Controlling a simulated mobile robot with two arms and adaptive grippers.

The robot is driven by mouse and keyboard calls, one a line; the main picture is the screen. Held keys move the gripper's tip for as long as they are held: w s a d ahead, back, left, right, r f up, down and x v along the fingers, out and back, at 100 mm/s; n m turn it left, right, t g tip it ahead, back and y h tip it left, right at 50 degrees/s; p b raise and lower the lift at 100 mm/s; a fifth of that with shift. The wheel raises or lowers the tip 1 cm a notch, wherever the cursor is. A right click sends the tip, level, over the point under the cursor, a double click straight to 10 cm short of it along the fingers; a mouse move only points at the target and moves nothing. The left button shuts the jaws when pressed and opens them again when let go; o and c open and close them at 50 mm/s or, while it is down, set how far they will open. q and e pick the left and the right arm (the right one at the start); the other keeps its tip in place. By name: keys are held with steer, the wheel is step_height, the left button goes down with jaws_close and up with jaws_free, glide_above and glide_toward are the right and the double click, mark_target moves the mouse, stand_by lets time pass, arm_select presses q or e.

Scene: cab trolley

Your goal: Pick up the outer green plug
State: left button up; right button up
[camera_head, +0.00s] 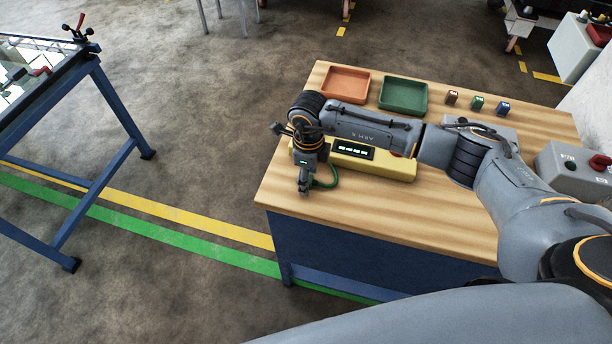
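A green cable (328,182) curves out low at the left end of a yellow box (372,166) on the wooden table. Its end lies beside the fingers of my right gripper (304,188). The plug itself is hidden or too small to make out. My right gripper points down above the table's left part, in front of the yellow box's left end. Its fingers look close together, but I cannot tell if they are shut on anything. My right forearm crosses above the box and hides part of it. My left gripper is not in view.
Behind my arm are a red-orange tray (346,83) and a green tray (404,95). A grey button box (577,172) is at right. The table's front (400,215) is clear.

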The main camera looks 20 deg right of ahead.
steer(key=shift+f, duration=0.1)
steer(key=shift+c, duration=0.4)
steer(key=c, duration=0.7)
jaws_close()
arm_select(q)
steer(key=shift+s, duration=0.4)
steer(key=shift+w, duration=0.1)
arm_select(e)
steer(key=shift+r, duration=0.65)
arm_select(q)
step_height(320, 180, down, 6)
steer(key=b, duration=0.6)
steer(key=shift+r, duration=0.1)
arm_select(e)
steer(key=s+a+r, duration=0.8)
steer(key=s+r, duration=0.3)
steer(key=shift+a+r, duration=0.35)
